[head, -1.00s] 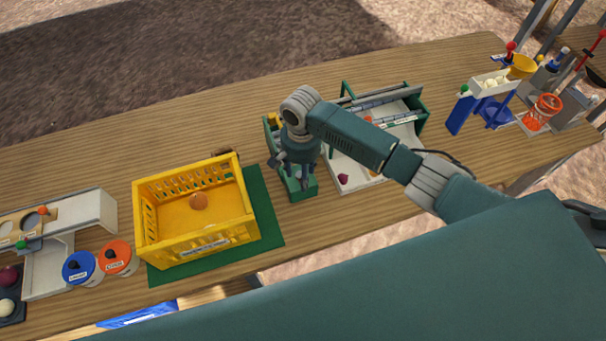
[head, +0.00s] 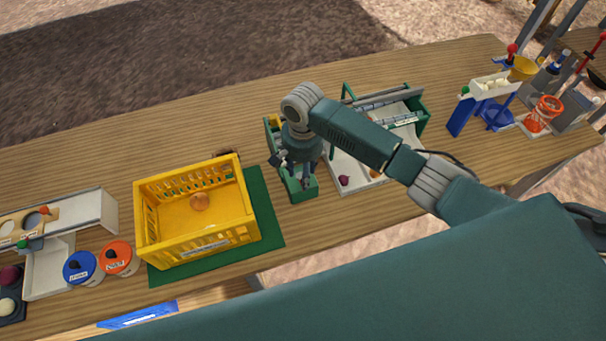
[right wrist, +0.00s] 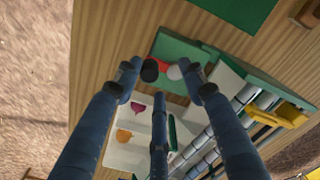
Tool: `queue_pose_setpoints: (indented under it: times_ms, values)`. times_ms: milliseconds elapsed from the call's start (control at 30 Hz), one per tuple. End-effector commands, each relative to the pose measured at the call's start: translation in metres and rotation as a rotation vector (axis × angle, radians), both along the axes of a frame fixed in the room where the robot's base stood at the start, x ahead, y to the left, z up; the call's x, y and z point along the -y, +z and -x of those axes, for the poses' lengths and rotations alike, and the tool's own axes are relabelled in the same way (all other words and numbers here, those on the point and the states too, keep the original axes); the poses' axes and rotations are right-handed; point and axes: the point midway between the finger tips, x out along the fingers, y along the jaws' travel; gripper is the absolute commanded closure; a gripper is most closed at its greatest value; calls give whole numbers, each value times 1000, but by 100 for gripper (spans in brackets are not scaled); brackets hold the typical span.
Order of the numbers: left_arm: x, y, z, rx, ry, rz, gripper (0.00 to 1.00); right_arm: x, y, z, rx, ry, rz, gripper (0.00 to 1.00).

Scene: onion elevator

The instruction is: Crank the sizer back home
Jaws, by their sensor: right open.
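The sizer (head: 425,112) stands right of the yellow crate, with a green frame, grey rollers and a pale tray below. My right gripper (head: 296,174) points down over the green plate at its left end. In the right wrist view the sizer's rollers (right wrist: 207,150) run at the lower right. A black knob (right wrist: 149,70) and a red part (right wrist: 164,66) show on the green plate (right wrist: 180,48). My right gripper also shows there (right wrist: 160,78), its fingers spread around the knob. Whether they touch it I cannot tell. My left gripper is out of view.
A purple onion (head: 344,181) lies in the sizer's tray. Bare table lies behind the crate.

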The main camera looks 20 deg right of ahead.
Motion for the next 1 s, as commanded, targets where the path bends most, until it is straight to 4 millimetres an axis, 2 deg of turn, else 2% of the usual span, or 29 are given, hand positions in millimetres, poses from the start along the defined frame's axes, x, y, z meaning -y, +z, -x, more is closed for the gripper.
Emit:
queue_pose_setpoints:
  times_ms: [600,1000]
  values:
    - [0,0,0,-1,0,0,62,0,48,0,1,-1,-1,59]
    - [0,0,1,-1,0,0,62,0,52,0,-1,-1,1,59]
